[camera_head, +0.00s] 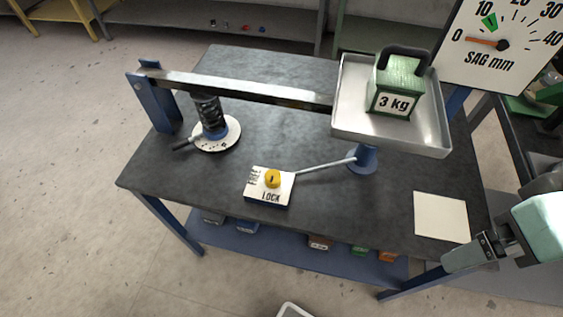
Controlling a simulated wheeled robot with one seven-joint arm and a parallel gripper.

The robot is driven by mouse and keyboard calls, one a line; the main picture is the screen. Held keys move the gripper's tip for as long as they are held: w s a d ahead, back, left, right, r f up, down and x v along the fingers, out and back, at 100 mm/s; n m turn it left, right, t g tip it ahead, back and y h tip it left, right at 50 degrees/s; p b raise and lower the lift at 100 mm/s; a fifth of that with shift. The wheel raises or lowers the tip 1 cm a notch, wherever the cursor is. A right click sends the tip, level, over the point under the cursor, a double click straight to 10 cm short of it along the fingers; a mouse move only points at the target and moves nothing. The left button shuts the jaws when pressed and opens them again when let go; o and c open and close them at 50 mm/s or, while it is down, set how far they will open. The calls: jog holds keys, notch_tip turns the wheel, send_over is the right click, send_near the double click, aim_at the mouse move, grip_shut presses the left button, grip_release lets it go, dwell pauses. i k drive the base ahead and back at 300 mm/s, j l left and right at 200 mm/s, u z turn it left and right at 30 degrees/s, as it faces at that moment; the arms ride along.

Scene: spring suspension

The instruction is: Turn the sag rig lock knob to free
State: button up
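The sag rig lock knob (273,178) is a yellow round knob with a dark line on its top. It sits on a white lock plate (262,197) marked "LOCK", with small unreadable text at its upper left. A thin grey rod (325,165) runs from the plate to a blue post foot (363,160). The sag dial (500,45) has its orange needle near 0 and a green mark just past 10. My gripper (447,262) is at the lower right by the table's right front, well apart from the knob. Its fingers are too unclear to tell open from shut.
A 3 kg green weight (396,87) stands in a metal tray (350,120) at the beam's (240,87) right end. A spring (208,112) stands on a round scaled base (228,138) at left. A blank sheet (441,216) lies at right. The tabletop (340,215) before the knob is clear.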

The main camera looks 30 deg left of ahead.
aim_at(273, 177)
jog(key=u, duration=1.1)
